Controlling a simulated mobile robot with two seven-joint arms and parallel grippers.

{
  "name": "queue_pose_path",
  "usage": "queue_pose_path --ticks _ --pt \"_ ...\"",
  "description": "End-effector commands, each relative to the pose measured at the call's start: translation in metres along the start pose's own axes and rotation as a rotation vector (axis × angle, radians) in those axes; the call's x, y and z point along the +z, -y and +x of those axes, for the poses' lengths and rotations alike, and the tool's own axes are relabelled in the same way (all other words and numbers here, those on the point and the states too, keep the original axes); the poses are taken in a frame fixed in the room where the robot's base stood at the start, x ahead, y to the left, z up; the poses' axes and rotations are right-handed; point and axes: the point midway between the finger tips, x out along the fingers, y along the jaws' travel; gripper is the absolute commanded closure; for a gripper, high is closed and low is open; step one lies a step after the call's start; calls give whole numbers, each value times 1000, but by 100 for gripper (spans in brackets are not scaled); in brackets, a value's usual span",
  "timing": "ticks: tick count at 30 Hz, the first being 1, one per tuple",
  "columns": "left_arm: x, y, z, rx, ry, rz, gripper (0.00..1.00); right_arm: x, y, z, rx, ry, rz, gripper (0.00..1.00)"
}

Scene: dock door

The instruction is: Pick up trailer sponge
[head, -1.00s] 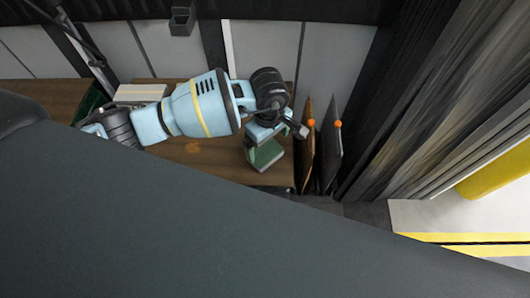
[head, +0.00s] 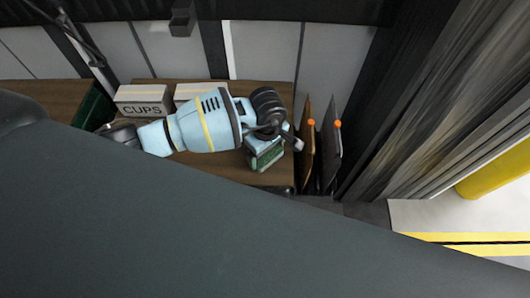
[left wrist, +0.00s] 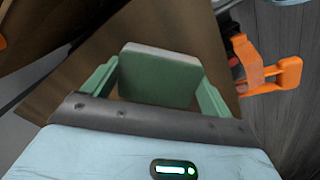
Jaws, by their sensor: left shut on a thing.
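The sponge is a green block (left wrist: 160,78) with a pale top edge, seen in the left wrist view. It sits between the two light green fingers of my left gripper (left wrist: 158,72), which is shut on it. In the head view my left gripper (head: 266,156) is over the right end of the brown wooden shelf (head: 205,167), with green showing at its tip. I cannot tell there whether the sponge touches the shelf. My right gripper is not in view.
A box marked CUPS (head: 142,108) and a pale box (head: 200,93) stand at the shelf's back. A dark green bin (head: 95,108) is at left. Upright panels with orange clips (head: 311,122) stand close to the right of the gripper.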

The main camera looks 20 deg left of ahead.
Motion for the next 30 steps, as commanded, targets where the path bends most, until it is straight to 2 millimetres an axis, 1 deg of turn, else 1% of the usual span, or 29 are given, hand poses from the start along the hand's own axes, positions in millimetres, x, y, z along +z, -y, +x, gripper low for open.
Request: queue_pose_path --ticks 1,2,7,11,16,19,21,26,30 --pt "0 0 0 0 0 0 36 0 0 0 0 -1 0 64" --pt "0 0 0 0 0 0 39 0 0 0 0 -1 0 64" --pt "0 0 -1 0 0 0 39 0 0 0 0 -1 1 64" --pt "0 0 -5 2 0 0 39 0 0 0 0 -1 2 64" --pt "-1 0 -21 3 -3 1 39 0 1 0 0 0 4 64" --pt "-1 -1 -39 5 -3 3 39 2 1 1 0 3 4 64" --pt "6 14 -37 -2 -1 4 39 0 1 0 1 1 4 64" --pt "22 46 -40 1 -1 4 39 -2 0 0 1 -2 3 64" --pt "37 76 -43 -1 0 4 39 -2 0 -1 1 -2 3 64"
